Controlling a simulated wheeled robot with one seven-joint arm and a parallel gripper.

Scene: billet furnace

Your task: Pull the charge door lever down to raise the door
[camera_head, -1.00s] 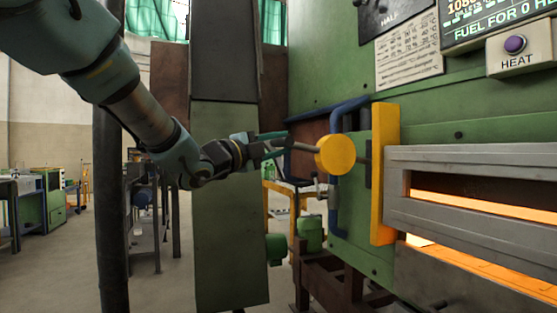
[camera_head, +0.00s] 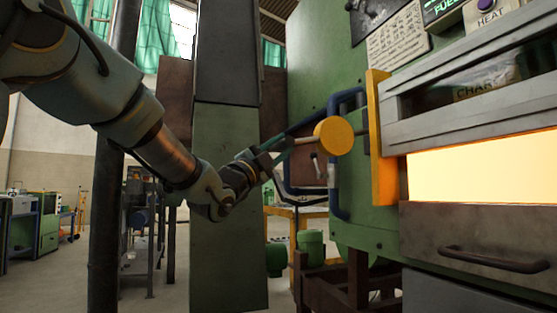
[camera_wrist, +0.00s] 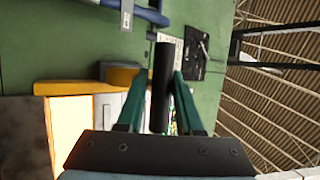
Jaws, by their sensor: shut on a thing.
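The charge door lever is a thin rod running left from a round yellow hub (camera_head: 334,136) on the furnace's side, sloping slightly down to my gripper (camera_head: 276,153). In the wrist view, its black cylindrical handle (camera_wrist: 163,82) lies between the two green fingers of my gripper (camera_wrist: 160,98). My gripper is shut on this handle. The charge door (camera_head: 475,82), a dark panel with lettering in a grey frame, stands raised. Below it, the furnace opening (camera_head: 480,168) glows bright yellow. The far end of the handle is partly hidden by my gripper in the head view.
A yellow upright post (camera_head: 379,135) stands between the hub and the opening. Blue pipes (camera_head: 334,180) run behind the lever. A tall green column (camera_head: 230,205) stands behind my arm. A drawer handle (camera_head: 492,260) juts out below the opening. Floor shows at the left.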

